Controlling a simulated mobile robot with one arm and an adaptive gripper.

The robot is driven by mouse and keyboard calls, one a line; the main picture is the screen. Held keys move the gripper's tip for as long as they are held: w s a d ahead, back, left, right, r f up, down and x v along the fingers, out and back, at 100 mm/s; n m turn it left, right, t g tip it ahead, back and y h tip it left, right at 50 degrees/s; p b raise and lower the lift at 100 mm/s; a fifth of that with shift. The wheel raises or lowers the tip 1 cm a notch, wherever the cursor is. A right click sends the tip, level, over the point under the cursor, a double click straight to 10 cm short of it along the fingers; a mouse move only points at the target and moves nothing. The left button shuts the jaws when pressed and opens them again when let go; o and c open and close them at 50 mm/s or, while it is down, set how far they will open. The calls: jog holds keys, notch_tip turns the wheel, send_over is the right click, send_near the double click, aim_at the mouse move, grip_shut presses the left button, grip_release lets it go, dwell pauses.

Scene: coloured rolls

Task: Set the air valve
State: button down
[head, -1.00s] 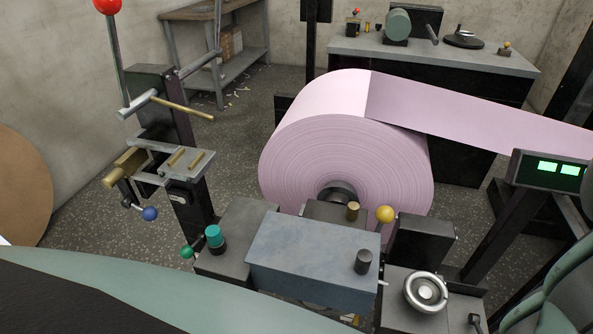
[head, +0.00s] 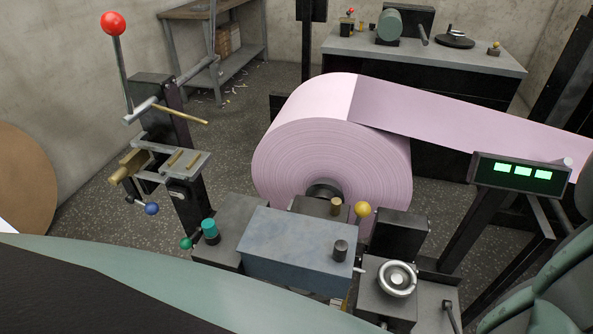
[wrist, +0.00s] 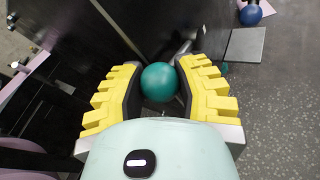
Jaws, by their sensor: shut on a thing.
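In the wrist view my gripper (wrist: 158,72), with its yellow ribbed fingers, is closed on a teal ball knob (wrist: 159,83). The ball sits between the two fingers, close to the dark side of a machine. A metal rod shows just beyond it. My gripper cannot be made out in the head view. That view shows a small green ball knob (head: 187,243) and a teal capped knob (head: 210,230) at the left of the machine's block. I cannot tell which control is the air valve.
A pink paper roll (head: 330,165) stands behind the blue-grey box (head: 298,250). A green-lit display (head: 520,175) shows three blocks. A lever with a red ball (head: 113,23) and a blue ball knob (head: 152,208) are at left. Speckled floor is open there.

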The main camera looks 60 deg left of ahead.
jog(key=c, duration=0.6)
grip_release()
jog(key=shift+s+r, duration=0.1)
jog(key=shift+s, duration=0.45)
jog(key=shift+v, duration=5.5)
jog(key=shift+o, duration=0.5)
jog(key=shift+a, duration=0.15)
